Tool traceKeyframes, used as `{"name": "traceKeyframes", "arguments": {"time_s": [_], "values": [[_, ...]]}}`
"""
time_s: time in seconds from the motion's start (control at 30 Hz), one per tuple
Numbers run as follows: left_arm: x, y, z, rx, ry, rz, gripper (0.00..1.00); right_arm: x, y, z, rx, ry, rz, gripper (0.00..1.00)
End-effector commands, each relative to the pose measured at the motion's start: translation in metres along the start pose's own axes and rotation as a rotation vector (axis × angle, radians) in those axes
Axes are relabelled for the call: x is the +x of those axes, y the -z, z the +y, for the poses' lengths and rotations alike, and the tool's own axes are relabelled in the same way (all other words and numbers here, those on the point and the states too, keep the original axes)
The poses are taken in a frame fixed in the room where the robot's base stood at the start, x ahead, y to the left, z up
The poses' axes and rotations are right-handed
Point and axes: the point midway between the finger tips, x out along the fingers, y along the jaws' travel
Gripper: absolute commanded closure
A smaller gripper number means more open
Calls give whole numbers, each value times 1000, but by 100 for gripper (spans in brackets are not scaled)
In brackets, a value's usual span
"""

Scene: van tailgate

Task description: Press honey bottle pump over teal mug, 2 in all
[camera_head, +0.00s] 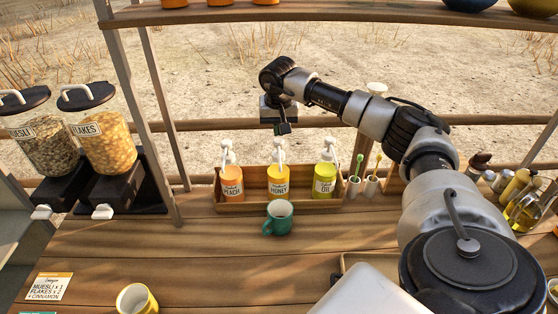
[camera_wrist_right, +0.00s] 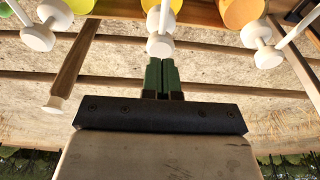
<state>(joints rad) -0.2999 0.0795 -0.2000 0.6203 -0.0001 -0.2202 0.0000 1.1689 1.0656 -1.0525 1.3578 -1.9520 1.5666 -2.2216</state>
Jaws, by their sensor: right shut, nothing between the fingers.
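The honey bottle (camera_head: 278,184), yellow with a white pump (camera_head: 280,148), stands in the middle of a wooden tray between two other pump bottles. The teal mug (camera_head: 269,228) stands upright just in front of the tray, before the honey bottle. My right gripper (camera_head: 283,129) is above the honey pump, pointing down, shut and empty. In the right wrist view its green fingertips (camera_wrist_right: 160,72) are together, close to the middle white pump head (camera_wrist_right: 159,45); I cannot tell whether they touch it. My left gripper is not in view.
The peach bottle (camera_head: 231,184) and the oil bottle (camera_head: 325,180) flank the honey bottle closely. Cups with spoons (camera_head: 371,186) stand right of the tray. Cereal dispensers (camera_head: 108,146) are at left. A yellow mug (camera_head: 137,299) and an order card (camera_head: 50,287) are in front.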

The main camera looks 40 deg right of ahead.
Motion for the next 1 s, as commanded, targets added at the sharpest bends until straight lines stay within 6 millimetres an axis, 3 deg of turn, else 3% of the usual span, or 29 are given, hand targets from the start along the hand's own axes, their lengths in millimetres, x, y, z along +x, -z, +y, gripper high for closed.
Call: {"name": "traceKeyframes", "arguments": {"time_s": [0.57, 1.0], "values": [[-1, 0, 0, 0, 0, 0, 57, -2, 1, 0, 1, 1, 1, 100], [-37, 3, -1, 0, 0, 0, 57, -42, 9, 0, 1, 1, 1, 100]]}}
